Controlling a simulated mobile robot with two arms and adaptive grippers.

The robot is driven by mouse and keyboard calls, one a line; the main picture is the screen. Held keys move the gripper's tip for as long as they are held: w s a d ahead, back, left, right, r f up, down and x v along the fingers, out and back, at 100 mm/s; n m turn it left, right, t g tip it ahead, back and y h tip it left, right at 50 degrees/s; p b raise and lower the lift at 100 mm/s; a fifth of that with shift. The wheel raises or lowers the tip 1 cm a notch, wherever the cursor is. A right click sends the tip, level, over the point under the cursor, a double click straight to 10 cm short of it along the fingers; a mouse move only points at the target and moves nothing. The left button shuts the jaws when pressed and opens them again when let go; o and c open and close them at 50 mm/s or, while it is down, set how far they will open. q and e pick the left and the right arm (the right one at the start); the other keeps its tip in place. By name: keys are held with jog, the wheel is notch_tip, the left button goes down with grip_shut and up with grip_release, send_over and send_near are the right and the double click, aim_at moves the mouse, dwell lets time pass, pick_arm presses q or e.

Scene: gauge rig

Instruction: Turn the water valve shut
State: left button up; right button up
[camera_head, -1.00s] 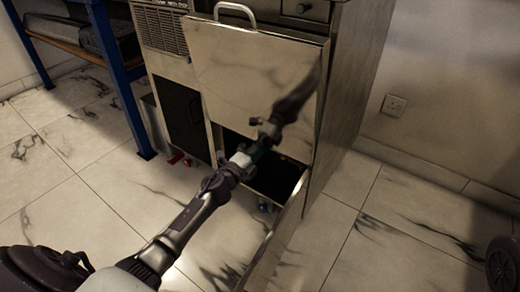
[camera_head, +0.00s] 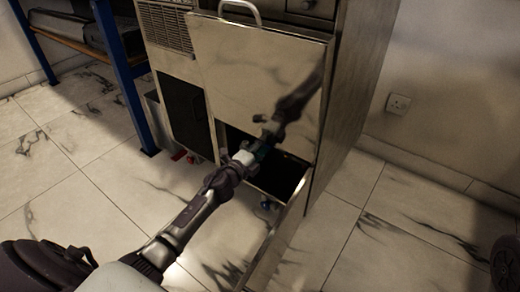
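My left arm comes in from the lower left. Its gripper (camera_head: 266,146) is at the open lower part of the metal cabinet (camera_head: 255,70), just below the shiny front panel, which mirrors the arm. The fingers are dark and small against the dark opening, so I cannot tell whether they are open or shut. A small blue part (camera_head: 268,205), perhaps a valve handle, sits low under the cabinet, below and apart from the gripper. A small red part (camera_head: 179,155) shows at the cabinet's foot on the left. I cannot tell which is the water valve. My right gripper is not in view.
A long, low panel (camera_head: 272,245) juts forward from the cabinet, right of my arm. A blue-legged bench (camera_head: 122,75) stands at the left. A wall socket (camera_head: 398,103) is at the right.

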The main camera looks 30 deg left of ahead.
pick_arm(q)
jog(key=s+a, duration=0.1)
jog(key=s, duration=1)
jog(key=shift+s+a, duration=0.3)
jog(key=shift+s, duration=0.1)
